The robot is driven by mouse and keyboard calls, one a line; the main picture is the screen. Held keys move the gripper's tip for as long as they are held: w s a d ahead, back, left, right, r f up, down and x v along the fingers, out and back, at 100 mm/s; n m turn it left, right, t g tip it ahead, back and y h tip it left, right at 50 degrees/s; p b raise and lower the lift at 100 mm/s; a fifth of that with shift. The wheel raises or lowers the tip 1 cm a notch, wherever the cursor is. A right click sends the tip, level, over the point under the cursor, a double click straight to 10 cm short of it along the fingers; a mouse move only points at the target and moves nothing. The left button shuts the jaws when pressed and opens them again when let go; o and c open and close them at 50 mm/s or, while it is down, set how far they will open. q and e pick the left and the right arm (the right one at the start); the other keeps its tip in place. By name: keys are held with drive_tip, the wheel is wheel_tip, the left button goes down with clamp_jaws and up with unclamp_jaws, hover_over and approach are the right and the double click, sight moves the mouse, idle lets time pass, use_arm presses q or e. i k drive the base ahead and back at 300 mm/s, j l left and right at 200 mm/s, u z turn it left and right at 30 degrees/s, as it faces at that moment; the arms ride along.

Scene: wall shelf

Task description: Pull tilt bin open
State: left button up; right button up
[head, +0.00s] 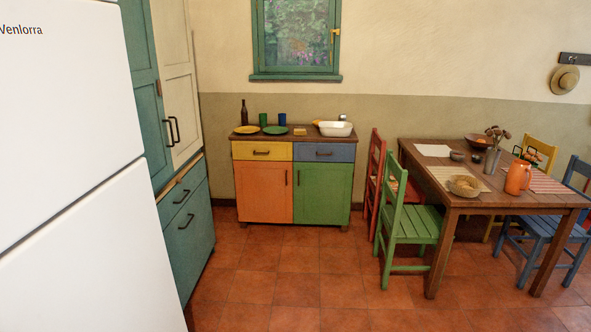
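A tall teal cabinet (142,62) stands at the left in the head view, partly hidden by a white fridge. Low on it is a narrow drawer front (193,180) with a dark handle. Neither of my grippers shows in the head view.
The white fridge (75,190) fills the near left. A colourful sideboard (293,191) with dishes stands at the back wall. A dining table (500,193) with chairs, including a green chair (412,222), stands at right. The tiled floor (300,290) in the middle is clear.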

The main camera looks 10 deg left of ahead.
sight(190, 238)
drive_tip(key=i, duration=0.95)
drive_tip(key=i+l, duration=0.1)
drive_tip(key=i, duration=0.85)
drive_tip(key=i+u, duration=0.6)
drive_tip(key=u, duration=0.2)
drive_tip(key=i+l+u, duration=0.1)
drive_tip(key=i+u, duration=0.45)
drive_tip(key=u, duration=0.25)
drive_tip(key=i+u, duration=0.25)
drive_tip(key=u, duration=0.2)
drive_tip(key=i+l+u, duration=0.1)
drive_tip(key=u, duration=0.3)
drive_tip(key=i+l+u, duration=0.15)
drive_tip(key=u, duration=0.3)
drive_tip(key=i+l, duration=0.05)
drive_tip(key=i, duration=0.05)
